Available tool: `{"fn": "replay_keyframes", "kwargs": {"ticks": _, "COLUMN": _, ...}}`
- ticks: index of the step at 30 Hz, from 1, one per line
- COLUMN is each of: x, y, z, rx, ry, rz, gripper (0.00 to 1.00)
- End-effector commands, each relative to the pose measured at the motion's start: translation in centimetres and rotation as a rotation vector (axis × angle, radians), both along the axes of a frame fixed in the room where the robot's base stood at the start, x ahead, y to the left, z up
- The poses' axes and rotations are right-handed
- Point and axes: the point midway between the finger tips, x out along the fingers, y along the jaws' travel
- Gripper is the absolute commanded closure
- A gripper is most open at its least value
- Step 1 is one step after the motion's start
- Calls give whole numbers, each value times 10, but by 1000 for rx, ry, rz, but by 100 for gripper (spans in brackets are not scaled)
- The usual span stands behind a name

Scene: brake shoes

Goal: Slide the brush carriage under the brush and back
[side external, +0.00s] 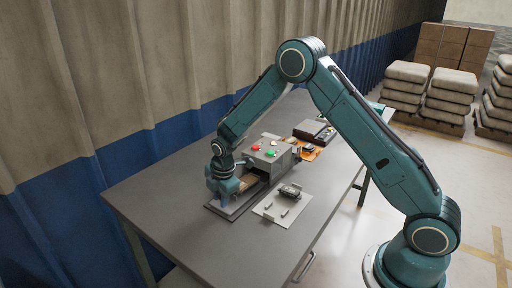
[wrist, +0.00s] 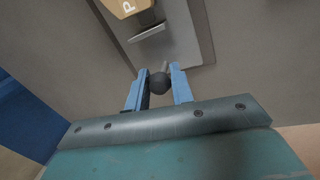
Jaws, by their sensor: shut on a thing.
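My gripper (side external: 222,190) is at the front-left end of the brush machine, a grey box (side external: 270,153) with red and green buttons on top. In the wrist view, the two blue fingers of my gripper (wrist: 160,76) are shut on a dark round knob (wrist: 158,84) with a short metal stem. Beyond the knob are a metal bracket (wrist: 148,33) and a tan block (wrist: 124,7) marked "P", cut off by the picture's top edge. They are over a grey base plate (wrist: 196,30). The brush itself is hidden inside the box.
A light plate (side external: 268,211) with a dark brake shoe (side external: 290,190) and small pegs lies right of the machine. Behind are an orange tray (side external: 311,154) and a dark case (side external: 309,128). The wall (side external: 60,180) runs along the table's left side. The near tabletop (side external: 165,205) is clear.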

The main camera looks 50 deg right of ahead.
Motion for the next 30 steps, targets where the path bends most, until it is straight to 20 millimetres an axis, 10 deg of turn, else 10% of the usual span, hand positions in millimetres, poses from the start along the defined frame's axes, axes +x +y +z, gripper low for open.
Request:
{"fn": "replay_keyframes", "kwargs": {"ticks": 9, "x": 1, "y": 8, "z": 0, "rx": 7, "ry": -1, "rz": 10, "gripper": 100}}
{"fn": "replay_keyframes", "kwargs": {"ticks": 10, "x": 0, "y": 8, "z": 0, "rx": 7, "ry": -1, "rz": 11, "gripper": 73}}
{"fn": "replay_keyframes", "kwargs": {"ticks": 13, "x": 0, "y": 7, "z": 0, "rx": 6, "ry": -1, "rz": 9, "gripper": 57}}
{"fn": "replay_keyframes", "kwargs": {"ticks": 30, "x": -1, "y": 5, "z": 12, "rx": 3, "ry": -3, "rz": 4, "gripper": 57}}
